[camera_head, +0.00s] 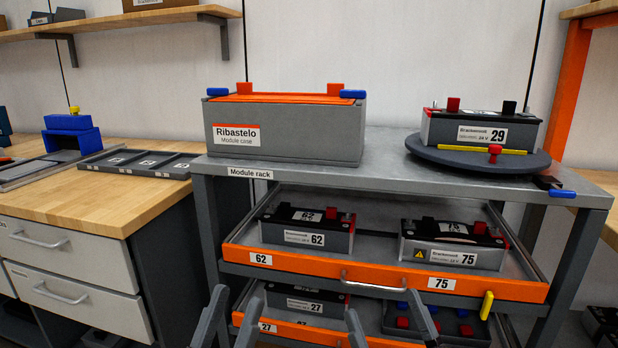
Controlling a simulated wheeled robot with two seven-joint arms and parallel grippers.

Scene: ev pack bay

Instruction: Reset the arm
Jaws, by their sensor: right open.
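My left gripper (240,292) shows at the bottom edge, left of centre. Its two dark grey fingers stand apart with nothing seen between them. My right gripper (381,302) shows at the bottom edge, right of centre, with its fingers apart and empty. Both are in front of the lower part of the module rack (390,148). They overlap the lower drawer in the picture; I cannot tell how far from it they are. My wrists and most of my arms are out of view.
An open upper drawer (390,282) holds modules 62 (305,238) and 75 (455,256). A lower drawer (290,328) holds module 27. On the rack top stand the Ribastelo case (290,128) and module 29 (483,133) on a round turntable (480,161). A wooden bench (95,205) stands left.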

